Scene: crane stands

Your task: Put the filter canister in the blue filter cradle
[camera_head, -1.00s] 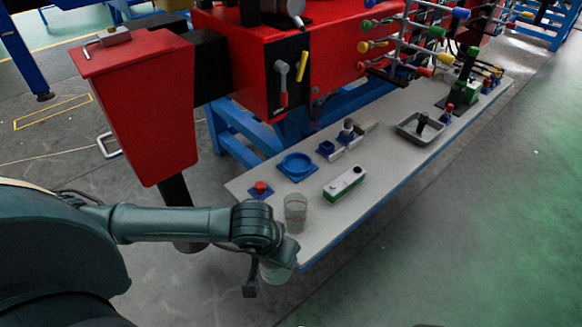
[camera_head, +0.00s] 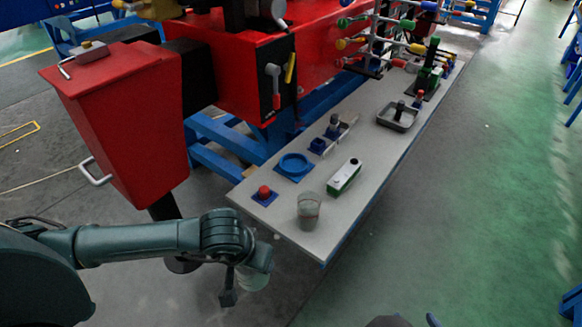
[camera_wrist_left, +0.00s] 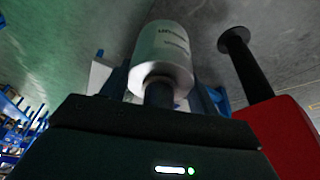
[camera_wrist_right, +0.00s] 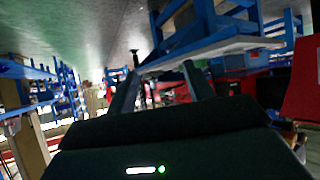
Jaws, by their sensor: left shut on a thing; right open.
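The filter canister (camera_wrist_left: 163,58) is a white cylinder with a printed label in the left wrist view. My left gripper (camera_wrist_left: 162,92) is shut on it. In the head view, the canister (camera_head: 252,281) shows only in part below my left wrist, off the table's near left end. The blue filter cradle (camera_head: 294,164) is a round blue ring on a square base on the grey table, beyond my left gripper. My right gripper (camera_head: 410,321) shows only its tips at the bottom edge, away from the table. It is open and empty in the right wrist view (camera_wrist_right: 162,88).
A clear beaker (camera_head: 309,211) stands at the grey table's (camera_head: 292,223) near end. A red button (camera_head: 264,192) on a blue base and a green-white box (camera_head: 344,177) flank the cradle. A red bin (camera_head: 125,125) stands left. A grey tray (camera_head: 398,116) lies farther back.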

